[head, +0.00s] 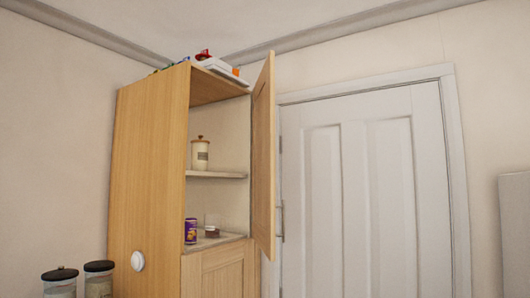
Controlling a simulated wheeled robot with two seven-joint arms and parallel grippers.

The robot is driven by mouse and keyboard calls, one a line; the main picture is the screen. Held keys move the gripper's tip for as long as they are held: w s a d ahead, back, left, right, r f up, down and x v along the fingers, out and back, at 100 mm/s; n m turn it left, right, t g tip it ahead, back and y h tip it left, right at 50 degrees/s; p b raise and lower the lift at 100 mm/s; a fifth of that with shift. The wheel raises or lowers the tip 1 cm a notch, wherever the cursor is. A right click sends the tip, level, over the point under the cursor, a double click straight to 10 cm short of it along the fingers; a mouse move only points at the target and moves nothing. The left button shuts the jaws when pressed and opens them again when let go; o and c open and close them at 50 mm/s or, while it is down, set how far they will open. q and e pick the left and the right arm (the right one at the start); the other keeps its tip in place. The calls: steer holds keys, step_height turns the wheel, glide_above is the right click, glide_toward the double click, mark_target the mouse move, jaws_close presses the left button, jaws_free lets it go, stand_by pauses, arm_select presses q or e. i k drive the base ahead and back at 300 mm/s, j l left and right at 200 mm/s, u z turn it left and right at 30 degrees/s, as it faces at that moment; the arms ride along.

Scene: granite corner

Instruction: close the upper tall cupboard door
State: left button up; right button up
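The tall wooden cupboard (147,170) stands left of centre. Its upper door (263,155) is open, hinged on the right side and swung out toward me, with a metal handle (282,222) near its lower free edge. The opening shows a shelf (216,174) with a cream lidded canister (200,154) on it. A purple can (191,231) and a small dark-topped item (212,231) sit on the compartment floor. The lower door (213,272) looks closed. Neither of my grippers is in view.
Several items, including a red one (203,55), lie on top of the cupboard. Two black-lidded jars (60,282) stand at lower left, near a round white knob-like fitting (138,261) on the cupboard's side. A white panelled room door (375,190) is on the right.

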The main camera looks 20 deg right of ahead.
mark_target(263, 206)
steer(key=i+l, duration=0.45)
steer(key=i+l+u, duration=0.1)
steer(key=i+l, duration=0.75)
steer(key=l, duration=0.15)
steer(key=i+l+u, duration=0.1)
steer(key=i+l, duration=0.7)
steer(key=l, duration=0.25)
